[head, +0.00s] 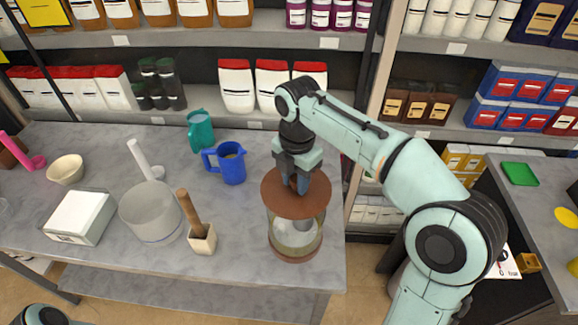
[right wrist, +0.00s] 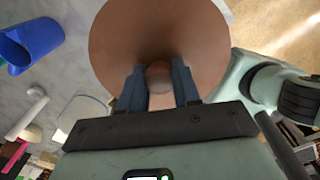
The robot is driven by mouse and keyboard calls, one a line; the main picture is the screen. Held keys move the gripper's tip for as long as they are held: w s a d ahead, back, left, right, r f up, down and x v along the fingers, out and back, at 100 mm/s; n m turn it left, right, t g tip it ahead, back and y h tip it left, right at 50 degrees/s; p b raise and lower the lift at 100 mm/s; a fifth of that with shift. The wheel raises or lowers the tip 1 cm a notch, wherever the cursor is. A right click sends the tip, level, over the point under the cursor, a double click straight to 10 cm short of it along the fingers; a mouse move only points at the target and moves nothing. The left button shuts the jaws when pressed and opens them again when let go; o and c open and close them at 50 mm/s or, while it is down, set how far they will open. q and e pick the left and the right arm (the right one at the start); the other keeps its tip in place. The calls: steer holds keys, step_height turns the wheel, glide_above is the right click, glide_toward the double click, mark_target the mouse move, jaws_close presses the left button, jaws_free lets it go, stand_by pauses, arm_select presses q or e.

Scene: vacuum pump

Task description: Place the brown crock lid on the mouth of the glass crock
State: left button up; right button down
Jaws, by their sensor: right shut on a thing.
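The brown crock lid (head: 285,203) is a round disc in the head view, over the mouth of the glass crock (head: 296,240). The lid covers most of the mouth, and I cannot tell whether it touches the rim. The crock is clear with pale contents and a brown base, near the table's right front edge. My right gripper (head: 300,184) is shut on the lid's knob from above. In the right wrist view the fingers (right wrist: 160,88) stand on either side of the round knob, and the lid (right wrist: 160,30) fills the top middle. My left gripper is not in view.
Stocked shelves (head: 190,120) run behind the table.

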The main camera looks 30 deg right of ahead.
mark_target(296, 197)
steer(key=shift+s+f, duration=0.25)
steer(key=shift+f, duration=0.1)
step_height(296, 197, down, 5)
steer(key=shift+r+b, duration=0.1)
steer(key=shift+b, duration=0.45)
steer(key=shift+s+f+b, duration=0.15)
steer(key=shift+f+b, duration=0.15)
steer(key=shift+f, duration=0.1)
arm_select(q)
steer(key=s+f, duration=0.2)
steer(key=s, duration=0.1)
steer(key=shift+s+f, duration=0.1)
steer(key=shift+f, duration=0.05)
arm_select(e)
steer(key=shift+w, duration=0.25)
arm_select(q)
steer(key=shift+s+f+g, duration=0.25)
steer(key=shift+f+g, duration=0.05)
arm_select(e)
steer(key=shift+s+f, duration=0.1)
steer(key=shift+f, duration=0.55)
steer(key=c, duration=0.7)
jaws_free()
steer(key=shift+r, duration=0.1)
